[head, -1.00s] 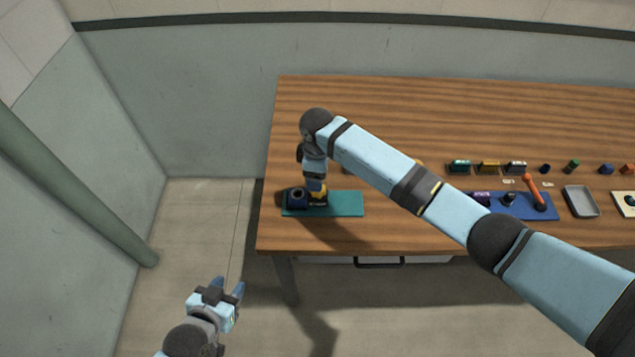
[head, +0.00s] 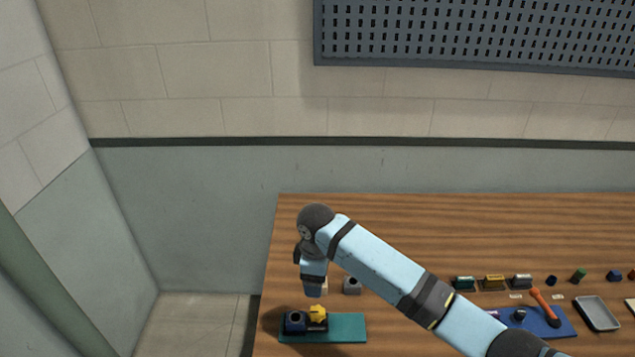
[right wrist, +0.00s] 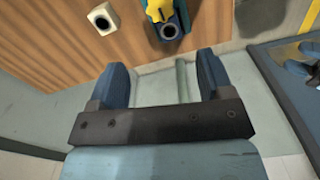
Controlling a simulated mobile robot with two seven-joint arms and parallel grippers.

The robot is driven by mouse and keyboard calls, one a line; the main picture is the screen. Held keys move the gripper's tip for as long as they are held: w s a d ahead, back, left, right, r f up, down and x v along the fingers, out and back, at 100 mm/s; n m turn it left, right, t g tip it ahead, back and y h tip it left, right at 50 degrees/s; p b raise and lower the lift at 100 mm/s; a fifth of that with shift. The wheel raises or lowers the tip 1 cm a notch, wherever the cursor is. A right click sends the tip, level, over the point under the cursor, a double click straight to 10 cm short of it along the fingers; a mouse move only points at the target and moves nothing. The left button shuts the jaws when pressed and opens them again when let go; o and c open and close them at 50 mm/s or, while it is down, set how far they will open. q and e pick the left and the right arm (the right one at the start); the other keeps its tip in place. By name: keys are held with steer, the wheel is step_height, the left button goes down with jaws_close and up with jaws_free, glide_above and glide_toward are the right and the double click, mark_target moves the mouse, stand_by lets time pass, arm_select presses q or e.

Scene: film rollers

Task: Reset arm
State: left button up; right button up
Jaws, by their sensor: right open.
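My right gripper (head: 313,290) hangs over the left end of the wooden table, behind the teal mat. In the right wrist view its two blue fingers (right wrist: 162,80) stand wide apart with nothing between them. A dark blue block with a round hole (head: 294,321) sits on the left of the teal mat (head: 345,328). A yellow piece (head: 318,313) is beside it on the mat. Both also show in the right wrist view, the blue block (right wrist: 170,30) beyond the fingers with the yellow piece (right wrist: 159,9) behind it. My left gripper is out of the head view.
A grey block with a hole (head: 352,285) stands behind the mat; it also shows in the right wrist view (right wrist: 103,18). A blue mat (head: 560,322) with an orange-handled tool (head: 541,302), a grey tray (head: 597,313) and several small blocks lie to the right. The table's back left is clear.

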steer(key=s+d+f+m+t+y, duration=0.1)
steer(key=s+f+m+y, duration=0.1)
steer(key=s+f, duration=0.2)
steer(key=s+d+f+m+t+y, duration=0.1)
steer(key=s+f+m+t+y, duration=0.1)
steer(key=s+f, duration=0.2)
steer(key=s+d+f+m+t+y, duration=0.1)
steer(key=s+f+m, duration=0.2)
steer(key=s+f, duration=0.1)
steer(key=shift+s+f+t+y, duration=0.2)
steer(key=shift+f+t+y, duration=0.15)
steer(key=shift+f, duration=0.35)
steer(key=s+d+m+t+h, duration=0.2)
steer(key=s+d+m+t, duration=0.4)
steer(key=s+d, duration=0.9)
steer(key=shift+d+f, duration=0.35)
steer(key=shift+d, duration=0.8)
